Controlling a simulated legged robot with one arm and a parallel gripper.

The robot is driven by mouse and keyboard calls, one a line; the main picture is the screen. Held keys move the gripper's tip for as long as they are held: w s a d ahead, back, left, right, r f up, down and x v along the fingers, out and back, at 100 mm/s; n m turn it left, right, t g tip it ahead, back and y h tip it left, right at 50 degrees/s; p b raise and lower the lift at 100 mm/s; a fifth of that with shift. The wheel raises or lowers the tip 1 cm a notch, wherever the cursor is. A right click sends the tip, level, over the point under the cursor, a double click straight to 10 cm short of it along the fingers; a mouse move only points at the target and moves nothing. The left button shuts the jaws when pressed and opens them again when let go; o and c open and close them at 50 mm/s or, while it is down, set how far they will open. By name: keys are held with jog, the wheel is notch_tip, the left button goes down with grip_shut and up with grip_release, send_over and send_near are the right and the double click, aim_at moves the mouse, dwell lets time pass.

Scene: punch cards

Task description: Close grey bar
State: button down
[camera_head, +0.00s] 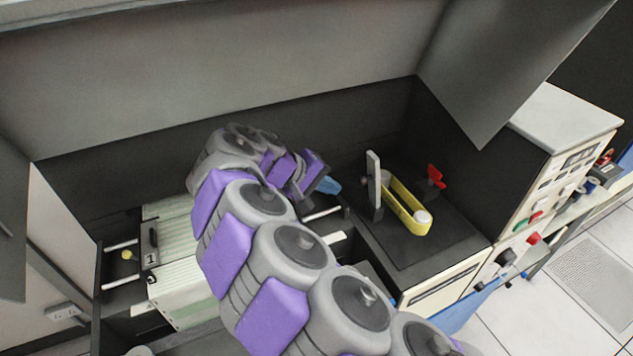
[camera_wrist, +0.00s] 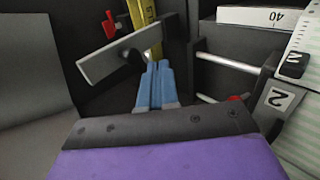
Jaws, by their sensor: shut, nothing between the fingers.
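The grey bar (camera_head: 374,184) stands raised at the left end of the yellow piece on the dark deck right of centre in the head view. In the wrist view the grey bar (camera_wrist: 112,59) lies slantwise just beyond my fingertips. My gripper (camera_head: 335,187) is to the left of the bar in the head view.
A yellow elongated piece (camera_head: 408,208) and a red lever (camera_head: 435,177) are beside the bar. Stacked cards (camera_head: 180,265) sit in a tray at left, with metal rods (camera_wrist: 225,63) nearby. Dark panels rise behind and a raised lid (camera_head: 510,65) hangs above right.

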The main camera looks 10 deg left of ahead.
jog(key=w+d, duration=0.2)
jog(key=d, duration=0.2)
jog(key=shift+w+f+b, duration=0.2)
jog(key=shift+w+b, duration=0.2)
